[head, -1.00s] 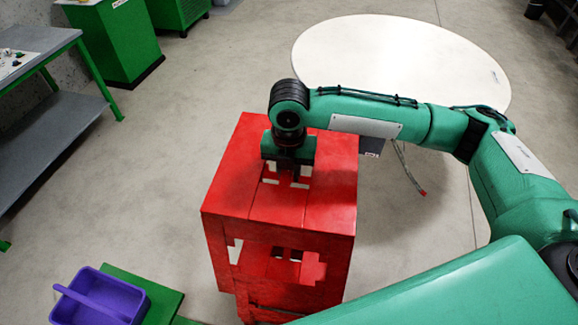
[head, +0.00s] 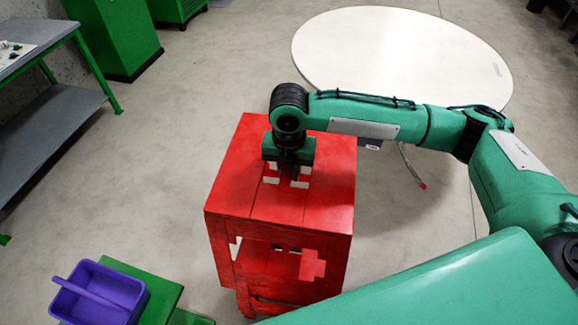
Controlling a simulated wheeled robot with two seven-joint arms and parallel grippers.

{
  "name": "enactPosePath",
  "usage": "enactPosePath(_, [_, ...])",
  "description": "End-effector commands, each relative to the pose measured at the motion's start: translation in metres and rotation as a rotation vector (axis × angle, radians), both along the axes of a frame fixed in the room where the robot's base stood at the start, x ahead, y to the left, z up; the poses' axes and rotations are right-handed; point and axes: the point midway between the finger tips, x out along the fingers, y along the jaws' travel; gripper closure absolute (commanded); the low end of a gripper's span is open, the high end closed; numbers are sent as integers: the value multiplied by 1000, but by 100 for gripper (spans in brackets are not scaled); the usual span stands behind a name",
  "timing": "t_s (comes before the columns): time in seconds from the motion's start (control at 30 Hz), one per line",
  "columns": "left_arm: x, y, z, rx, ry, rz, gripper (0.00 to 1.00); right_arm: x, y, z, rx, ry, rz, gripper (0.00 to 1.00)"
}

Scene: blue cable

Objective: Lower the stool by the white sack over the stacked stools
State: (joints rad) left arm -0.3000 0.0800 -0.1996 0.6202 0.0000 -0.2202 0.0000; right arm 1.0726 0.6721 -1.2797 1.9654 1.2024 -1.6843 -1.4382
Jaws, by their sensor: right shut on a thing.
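A red wooden stool (head: 305,205) is upright in the middle of the head view, with slots in its top. My right gripper (head: 287,178) points down at these slots and is shut on the stool. Through the stool's open side, more red boards (head: 265,262) show below its top. They look like another stool underneath, but I cannot tell whether the two touch. The feet and lower part are partly hidden by my own green body. No white sack shows. My left gripper is not in view.
A round white table (head: 400,55) stands behind my right arm. A purple basket (head: 98,295) sits on a green stepped piece (head: 160,290) at the lower left. A grey bench (head: 60,120) with green legs and green cabinets (head: 115,35) stand further back. Floor left of the stool is clear.

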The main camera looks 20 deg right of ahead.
Motion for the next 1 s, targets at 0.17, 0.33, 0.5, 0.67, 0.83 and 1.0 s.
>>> enactPosePath(0.17, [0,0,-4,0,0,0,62,1,0,-11,0,-1,0,100])
enactPosePath(0.33, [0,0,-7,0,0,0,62,1,0,-21,1,0,0,100])
enactPosePath(0.5, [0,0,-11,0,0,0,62,1,0,-31,2,-3,0,100])
enactPosePath(0.67, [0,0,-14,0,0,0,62,1,0,-40,1,-2,1,100])
enactPosePath(0.83, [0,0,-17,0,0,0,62,0,0,-51,1,0,0,100])
enactPosePath(1.0, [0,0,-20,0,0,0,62,1,0,-61,1,-3,0,100])
